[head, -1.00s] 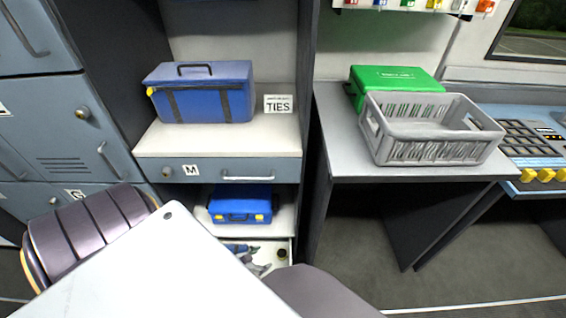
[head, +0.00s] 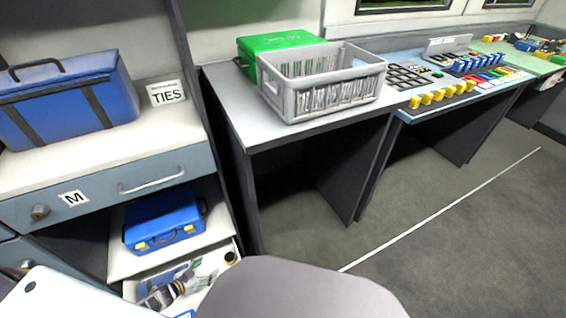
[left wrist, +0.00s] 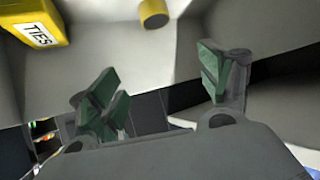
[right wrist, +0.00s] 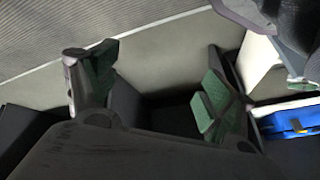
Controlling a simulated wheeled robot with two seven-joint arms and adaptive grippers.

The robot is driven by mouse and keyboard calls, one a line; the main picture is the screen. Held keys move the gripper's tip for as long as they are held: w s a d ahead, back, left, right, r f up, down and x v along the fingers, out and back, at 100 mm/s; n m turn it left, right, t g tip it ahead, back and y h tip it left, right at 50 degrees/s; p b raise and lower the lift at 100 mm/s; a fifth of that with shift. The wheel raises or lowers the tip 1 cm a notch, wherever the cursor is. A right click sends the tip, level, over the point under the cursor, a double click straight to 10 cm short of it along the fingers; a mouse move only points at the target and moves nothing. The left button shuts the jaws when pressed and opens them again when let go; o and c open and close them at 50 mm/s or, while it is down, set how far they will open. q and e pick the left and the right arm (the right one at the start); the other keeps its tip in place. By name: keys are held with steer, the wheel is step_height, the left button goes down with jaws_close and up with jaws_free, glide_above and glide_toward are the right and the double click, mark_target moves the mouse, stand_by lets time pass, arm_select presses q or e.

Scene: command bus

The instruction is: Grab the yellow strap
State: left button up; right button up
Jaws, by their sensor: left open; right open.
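No strap shape is plain in any view. In the head view a grey shape, seemingly my left gripper (head: 178,284), shows small at the low open drawer (head: 212,262). My right gripper (right wrist: 158,66) is open and empty over dark furniture and floor.
A blue bag (head: 65,98) and a TIES sign (head: 166,92) stand on the cabinet top. A blue case (head: 164,222) sits on the shelf below. A grey crate (head: 322,85) and green box (head: 275,46) stand on the desk. Floor at the right is clear.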

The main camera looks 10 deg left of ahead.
mark_target(230, 258)
arm_select(q)
step_height(230, 258, down, 6)
steer(key=a+m+h+b, duration=0.1)
steer(key=a+b, duration=0.1)
steer(key=b, duration=0.6)
steer(key=shift+w+a+h, duration=0.2)
steer(key=shift+w+h, duration=0.05)
steer(key=shift+h, duration=0.15)
arm_select(e)
steer(key=shift+n+t+y, duration=0.4)
steer(key=shift+y, duration=0.1)
steer(key=a+r, duration=0.1)
steer(key=w+a+r, duration=0.1)
steer(key=r, duration=0.1)
steer(key=shift+a+r, duration=0.1)
steer(key=shift+a, duration=0.3)
arm_select(q)
steer(key=shift+r, duration=0.1)
steer(key=shift+w+b, duration=0.1)
steer(key=shift+b, duration=0.2)
